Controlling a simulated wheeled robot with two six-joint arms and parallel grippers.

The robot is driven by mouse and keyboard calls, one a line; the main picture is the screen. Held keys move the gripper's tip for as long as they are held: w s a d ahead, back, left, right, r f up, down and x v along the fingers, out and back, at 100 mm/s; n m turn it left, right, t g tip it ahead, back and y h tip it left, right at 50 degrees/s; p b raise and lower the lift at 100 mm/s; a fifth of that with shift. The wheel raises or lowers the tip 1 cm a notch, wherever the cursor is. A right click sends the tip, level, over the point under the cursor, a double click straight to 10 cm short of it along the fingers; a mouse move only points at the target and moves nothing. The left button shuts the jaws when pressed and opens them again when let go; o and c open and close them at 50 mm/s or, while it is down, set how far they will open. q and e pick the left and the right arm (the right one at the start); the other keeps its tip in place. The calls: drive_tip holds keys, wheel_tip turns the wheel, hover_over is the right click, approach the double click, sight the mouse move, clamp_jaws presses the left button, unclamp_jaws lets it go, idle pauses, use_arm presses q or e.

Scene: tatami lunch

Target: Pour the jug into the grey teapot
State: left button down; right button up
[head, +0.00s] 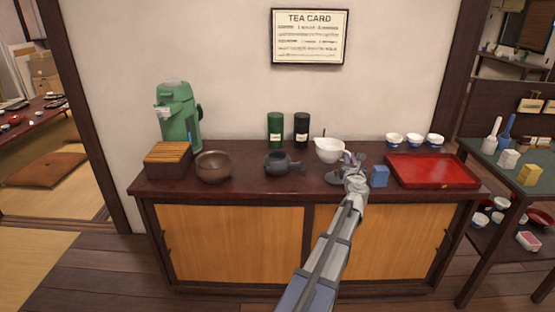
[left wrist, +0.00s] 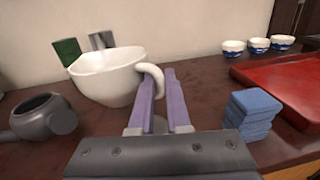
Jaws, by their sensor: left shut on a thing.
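The white jug (head: 329,150) is at the back of the dark counter, right of the grey teapot (head: 278,162). My left gripper (head: 353,158) is at the jug's right side. In the left wrist view, the purple fingers (left wrist: 160,88) are shut on the handle of the jug (left wrist: 105,78), which looks upright; I cannot tell whether its base touches the counter. The teapot (left wrist: 40,117) stands with its round top open and its side handle pointing right. My right gripper is in neither view.
A dark flat disc (head: 324,178) lies beside my gripper. Right of it are blue folded cloths (head: 379,176), a red tray (head: 432,171) and several cups (head: 414,140). Green (head: 275,130) and black (head: 301,130) canisters stand behind the teapot; a brown bowl (head: 213,167) is left.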

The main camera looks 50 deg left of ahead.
use_arm(q)
drive_tip(key=w+a+n+g+y, duration=0.1)
drive_tip(key=a+f+n+g+y+b, duration=0.1)
drive_tip(key=w+a+f+n+g+y, duration=0.1)
drive_tip(key=g, duration=0.1)
drive_tip(key=shift+w+a, duration=0.2)
drive_tip(key=shift+w, duration=0.15)
drive_tip(key=shift+w+a+f+n+g+y+b, duration=0.1)
drive_tip(key=shift+a+f+n+g+y+b, duration=0.1)
drive_tip(key=shift+n+g+y+b, duration=0.25)
drive_tip(key=shift+w+a+f+n+g+y+b, duration=0.15)
drive_tip(key=shift+n+g+y, duration=0.2)
drive_tip(key=shift+n+g, duration=0.3)
drive_tip(key=shift+s+a+n+g+y, duration=0.15)
drive_tip(key=shift+n+g, duration=0.1)
drive_tip(key=shift+g, duration=0.25)
drive_tip(key=shift+s+n+g+y, duration=0.15)
drive_tip(key=shift+n+g, duration=0.1)
drive_tip(key=shift+g, duration=0.25)
